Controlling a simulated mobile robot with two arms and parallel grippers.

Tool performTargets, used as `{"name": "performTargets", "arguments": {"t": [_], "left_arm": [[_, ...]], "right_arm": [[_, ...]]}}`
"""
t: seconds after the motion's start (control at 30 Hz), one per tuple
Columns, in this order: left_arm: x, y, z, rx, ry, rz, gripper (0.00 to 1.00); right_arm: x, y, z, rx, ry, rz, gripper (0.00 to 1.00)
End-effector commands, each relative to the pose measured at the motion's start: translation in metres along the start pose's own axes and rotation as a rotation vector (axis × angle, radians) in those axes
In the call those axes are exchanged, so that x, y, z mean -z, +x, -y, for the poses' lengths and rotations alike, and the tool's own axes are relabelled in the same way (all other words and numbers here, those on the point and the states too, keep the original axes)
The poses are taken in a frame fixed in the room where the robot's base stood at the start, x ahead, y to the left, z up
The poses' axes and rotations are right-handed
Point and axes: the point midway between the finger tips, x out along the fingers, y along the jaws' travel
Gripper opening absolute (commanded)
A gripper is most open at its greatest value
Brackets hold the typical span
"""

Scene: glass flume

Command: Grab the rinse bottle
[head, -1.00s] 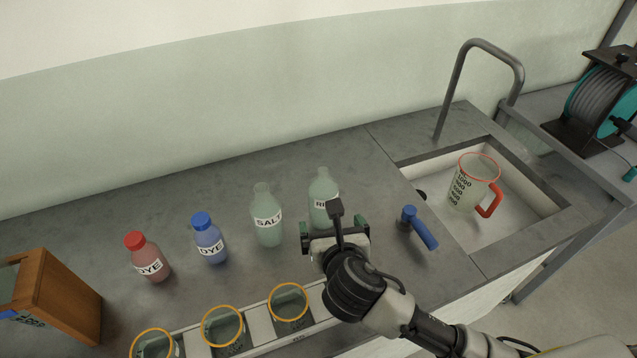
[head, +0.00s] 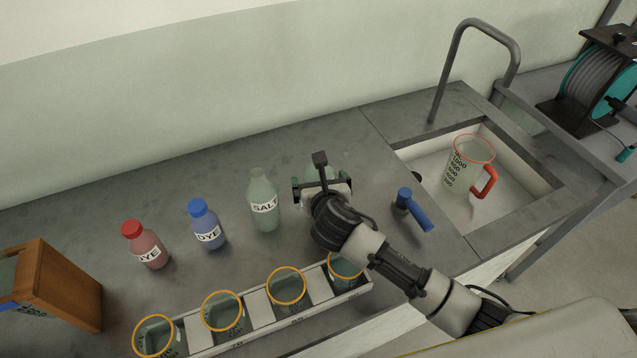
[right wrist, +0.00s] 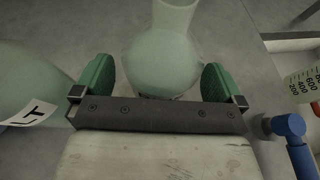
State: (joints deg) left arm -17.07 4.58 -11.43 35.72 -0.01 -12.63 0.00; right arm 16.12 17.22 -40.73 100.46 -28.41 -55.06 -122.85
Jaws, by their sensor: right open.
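The rinse bottle (head: 318,172), pale green and translucent, stands on the bench, mostly hidden behind my right gripper (head: 322,183) in the head view. In the right wrist view the bottle (right wrist: 163,58) stands between the two green finger pads of the right gripper (right wrist: 157,78). The gripper is open, with a visible gap on each side of the bottle. My left gripper is in neither view.
The salt bottle (head: 263,203) stands close on the left, near the left finger. A blue-handled tap (head: 414,210) is on the right, before the sink with a red-rimmed jug (head: 466,168). A rack of orange-rimmed beakers (head: 255,303) lies in front.

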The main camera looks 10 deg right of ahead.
Motion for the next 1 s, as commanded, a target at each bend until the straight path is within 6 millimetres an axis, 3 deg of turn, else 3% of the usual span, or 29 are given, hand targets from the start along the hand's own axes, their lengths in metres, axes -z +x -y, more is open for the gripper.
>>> {"name": "performTargets", "arguments": {"t": [0.3,0.67,1.0], "left_arm": [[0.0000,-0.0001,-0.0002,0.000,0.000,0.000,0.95],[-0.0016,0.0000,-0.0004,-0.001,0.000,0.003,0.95],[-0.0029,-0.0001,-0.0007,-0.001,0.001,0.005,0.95]], "right_arm": [[0.0000,0.0060,0.0002,0.000,0.000,0.000,1.00],[0.0001,0.0058,0.0002,0.000,0.000,0.000,0.45],[-0.0044,0.0042,0.0001,-0.001,0.001,0.002,0.45]]}}
